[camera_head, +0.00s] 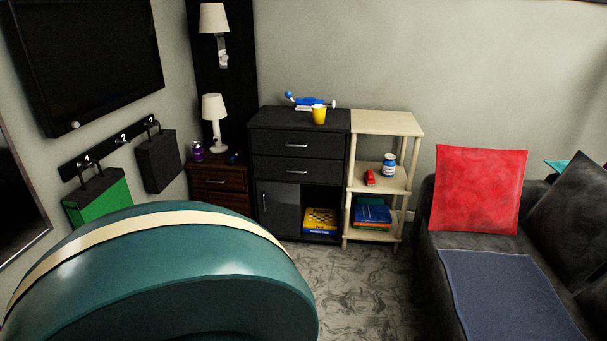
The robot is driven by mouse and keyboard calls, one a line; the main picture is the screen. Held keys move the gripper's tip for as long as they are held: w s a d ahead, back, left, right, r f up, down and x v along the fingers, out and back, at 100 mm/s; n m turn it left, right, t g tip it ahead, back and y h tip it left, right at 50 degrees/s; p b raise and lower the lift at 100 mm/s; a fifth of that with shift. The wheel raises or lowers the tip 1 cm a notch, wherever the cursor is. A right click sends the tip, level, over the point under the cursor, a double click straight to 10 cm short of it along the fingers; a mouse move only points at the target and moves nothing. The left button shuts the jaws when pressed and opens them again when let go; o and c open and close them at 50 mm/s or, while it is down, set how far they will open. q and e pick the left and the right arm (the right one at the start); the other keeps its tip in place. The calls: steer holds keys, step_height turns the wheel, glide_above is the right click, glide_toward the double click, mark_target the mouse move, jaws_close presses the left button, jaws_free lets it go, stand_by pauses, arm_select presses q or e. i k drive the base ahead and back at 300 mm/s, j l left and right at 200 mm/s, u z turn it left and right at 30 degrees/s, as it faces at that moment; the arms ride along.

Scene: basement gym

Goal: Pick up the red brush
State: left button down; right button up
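A small red object (370,178), which looks like the red brush, sits on the middle shelf of the light wooden shelf unit (365,122). It is too small to make out its details. A white and blue jar (389,166) stands just to its right on the same shelf. Neither of my grippers shows in the head view.
A large teal rounded object with a cream stripe (190,262) fills the lower left. A dark sofa (432,262) with a red cushion (478,188) stands at right. A black cabinet (297,122) adjoins the shelf unit. Patterned floor (350,285) is open between sofa and teal object.

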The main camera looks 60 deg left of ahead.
mark_target(370, 180)
steer(key=u, duration=1.55)
steer(key=i+z, duration=0.1)
steer(key=z, duration=0.5)
steer(key=i+j+z, duration=0.65)
steer(key=j, duration=0.25)
